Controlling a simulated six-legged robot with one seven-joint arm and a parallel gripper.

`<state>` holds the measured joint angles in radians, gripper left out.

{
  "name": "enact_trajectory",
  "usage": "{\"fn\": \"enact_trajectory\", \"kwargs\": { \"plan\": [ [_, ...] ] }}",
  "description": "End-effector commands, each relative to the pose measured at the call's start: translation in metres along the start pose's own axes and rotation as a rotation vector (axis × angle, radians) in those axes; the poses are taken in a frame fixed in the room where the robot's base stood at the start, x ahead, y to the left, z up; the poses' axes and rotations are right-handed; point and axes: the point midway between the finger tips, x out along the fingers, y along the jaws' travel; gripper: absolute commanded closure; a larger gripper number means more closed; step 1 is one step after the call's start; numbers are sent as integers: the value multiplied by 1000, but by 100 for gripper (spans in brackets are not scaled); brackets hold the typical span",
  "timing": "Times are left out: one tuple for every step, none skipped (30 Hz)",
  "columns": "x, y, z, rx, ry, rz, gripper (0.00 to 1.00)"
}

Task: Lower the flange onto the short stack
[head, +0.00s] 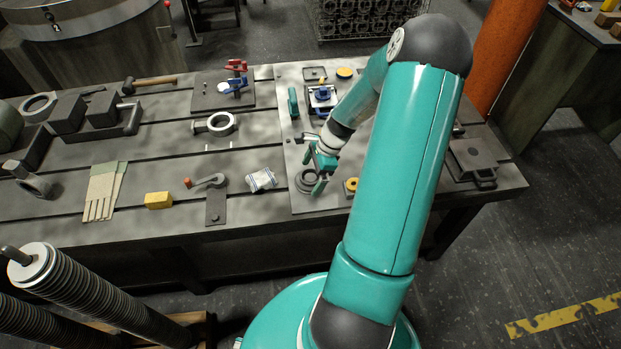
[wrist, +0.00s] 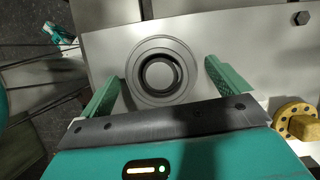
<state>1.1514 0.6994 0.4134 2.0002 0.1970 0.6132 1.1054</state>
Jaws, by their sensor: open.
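A round grey stepped ring (wrist: 160,44) with a dark central hole lies on the light plate in the wrist view. It also shows in the head view (head: 303,186), partly behind my gripper. I cannot tell whether it is one piece or a flange resting on a short stack. My gripper (wrist: 164,65) is open, its green fingers on either side of the ring, with visible gaps to both. It also shows above the ring in the head view (head: 314,171). A yellow flange with bolt holes (wrist: 283,124) lies to the right, outside the fingers; it shows in the head view too (head: 346,188).
The light plate (head: 305,205) covers the right part of the slotted bench. A blue fixture (head: 322,96) and a green block (head: 293,102) stand farther back. A plastic bag (head: 262,180), a crank lever (head: 215,195) and a yellow block (head: 158,200) lie to the left.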

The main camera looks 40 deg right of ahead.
Motion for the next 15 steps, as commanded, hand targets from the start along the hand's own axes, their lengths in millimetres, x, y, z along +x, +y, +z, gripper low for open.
{"fn": "enact_trajectory", "kwargs": {
  "plan": [
    [0, 0, 0, 0, 0, 0, 0],
    [0, 0, 0, 0, 0, 0, 0],
    [0, 0, 0, 0, 0, 0, 0],
    [0, 0, 0, 0, 0, 0, 0],
    [0, 0, 0, 0, 0, 0, 4],
    [0, 0, 0, 0, 0, 0, 12],
    [0, 0, 0, 0, 0, 0, 18],
    [0, 0, 0, 0, 0, 0, 24],
    [0, 0, 0, 0, 0, 0, 31],
    [-1, 0, 0, 0, 0, 0, 37],
    [-1, 0, 0, 0, 0, 0, 43],
    [-1, 0, 0, 0, 0, 0, 51],
    [-1, 0, 0, 0, 0, 0, 57],
    [-1, 0, 0, 0, 0, 0, 62],
    [-1, 0, 0, -1, 0, -1, 62]
  ]
}}
